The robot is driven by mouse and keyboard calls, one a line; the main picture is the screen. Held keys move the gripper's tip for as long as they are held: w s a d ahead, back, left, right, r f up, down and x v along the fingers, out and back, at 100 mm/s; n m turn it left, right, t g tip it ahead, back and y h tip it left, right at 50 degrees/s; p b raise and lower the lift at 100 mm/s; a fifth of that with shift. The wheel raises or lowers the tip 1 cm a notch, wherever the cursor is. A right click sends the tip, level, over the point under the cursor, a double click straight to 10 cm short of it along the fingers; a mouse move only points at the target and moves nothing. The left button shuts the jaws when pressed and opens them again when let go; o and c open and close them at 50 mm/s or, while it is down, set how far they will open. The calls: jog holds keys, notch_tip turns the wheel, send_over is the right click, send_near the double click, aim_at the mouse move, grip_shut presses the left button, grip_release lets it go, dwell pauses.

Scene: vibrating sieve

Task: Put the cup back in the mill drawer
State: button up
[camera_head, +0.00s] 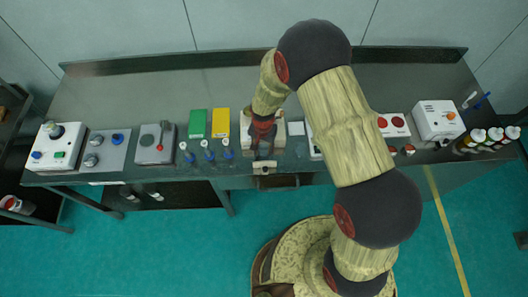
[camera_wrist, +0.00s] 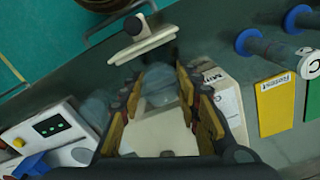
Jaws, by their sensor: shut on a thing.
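My gripper (camera_head: 262,148) hangs over the front of the bench, and its two fingers fill the middle of the wrist view (camera_wrist: 160,98). The fingers are shut on a clear, bluish cup (camera_wrist: 158,84), which is hard to make out between their tips. The mill (camera_wrist: 222,88) is a pale box with a printed label, just right of the fingers. The mill drawer is pulled out, and its pale front panel (camera_wrist: 145,46) with a dark knob lies just beyond the fingertips. The drawer front also shows below my gripper in the head view (camera_head: 264,168). The cup's bottom and its exact height over the drawer are hidden.
Several blue-ended tools (camera_head: 208,151) stand at the bench's front edge. A white control box (camera_wrist: 50,135) with green lights is close to the left finger.

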aim_at(264, 150)
jog(key=shift+d+f+p, duration=0.1)
jog(key=shift+f+p, duration=0.2)
jog(key=shift+f, duration=1.4)
jog(key=shift+f, duration=0.1)
jog(key=o, duration=1)
jog(key=shift+o, duration=0.4)
